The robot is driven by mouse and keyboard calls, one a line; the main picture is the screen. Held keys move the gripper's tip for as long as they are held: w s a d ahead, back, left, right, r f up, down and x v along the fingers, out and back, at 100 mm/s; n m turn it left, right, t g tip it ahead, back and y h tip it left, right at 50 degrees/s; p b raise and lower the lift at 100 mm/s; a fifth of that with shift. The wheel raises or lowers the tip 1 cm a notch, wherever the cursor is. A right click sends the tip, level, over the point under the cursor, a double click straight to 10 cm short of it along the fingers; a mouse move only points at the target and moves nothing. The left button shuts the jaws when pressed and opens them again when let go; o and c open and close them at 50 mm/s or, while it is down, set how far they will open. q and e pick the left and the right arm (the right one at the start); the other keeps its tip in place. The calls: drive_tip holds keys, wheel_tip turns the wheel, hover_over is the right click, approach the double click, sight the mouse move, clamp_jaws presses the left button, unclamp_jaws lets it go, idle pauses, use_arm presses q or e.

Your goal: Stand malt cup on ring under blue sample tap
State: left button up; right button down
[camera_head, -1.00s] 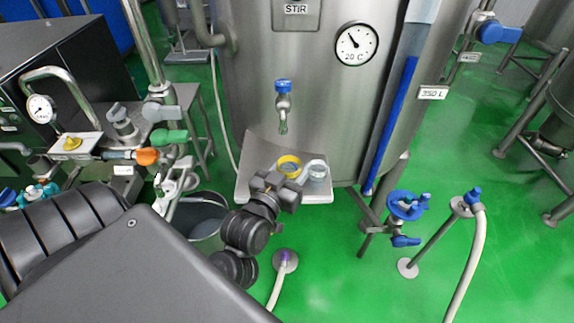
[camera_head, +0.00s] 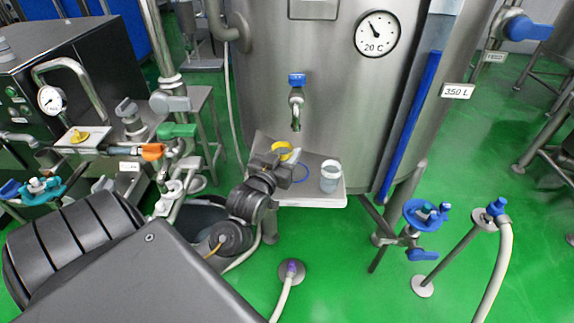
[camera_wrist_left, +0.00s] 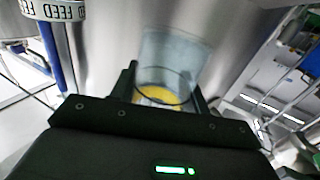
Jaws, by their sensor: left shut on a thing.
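My left gripper (camera_head: 285,163) is shut on a clear cup with a yellow band (camera_head: 283,150), most likely the malt cup. In the left wrist view the see-through cup (camera_wrist_left: 172,62) sits between the fingers, with yellow showing at its lower part. My right gripper is out of view.
A second cup (camera_head: 330,177), whitish, stands on the shelf right of the ring. A dark bucket (camera_head: 203,222) stands on the floor below my left arm. Pipes with coloured valves (camera_head: 177,131) are at left. A blue floor valve (camera_head: 425,214) and hoses are at right.

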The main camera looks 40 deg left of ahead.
use_arm(q)
drive_tip(key=shift+w+a+f, duration=0.25)
drive_tip(key=shift+w+f, duration=0.1)
drive_tip(key=shift+f, duration=0.2)
drive_tip(key=shift+w+a+f, duration=0.25)
drive_tip(key=shift+w+f, duration=0.1)
drive_tip(key=shift+f, duration=0.15)
drive_tip(key=shift+w+a+f, duration=0.1)
drive_tip(key=shift+w+f, duration=0.15)
drive_tip(key=shift+f, duration=0.05)
wheel_tip(320, 180, down, 3)
drive_tip(key=shift+w+a+f, duration=0.1)
drive_tip(key=shift+w, duration=0.05)
drive_tip(key=shift+f, duration=0.15)
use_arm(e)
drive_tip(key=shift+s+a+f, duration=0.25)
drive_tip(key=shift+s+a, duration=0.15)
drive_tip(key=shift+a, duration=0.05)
use_arm(q)
drive_tip(key=shift+f, duration=0.15)
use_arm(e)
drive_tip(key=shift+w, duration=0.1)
use_arm(q)
drive_tip(key=o, duration=1)
drive_tip(key=shift+o, duration=0.2)
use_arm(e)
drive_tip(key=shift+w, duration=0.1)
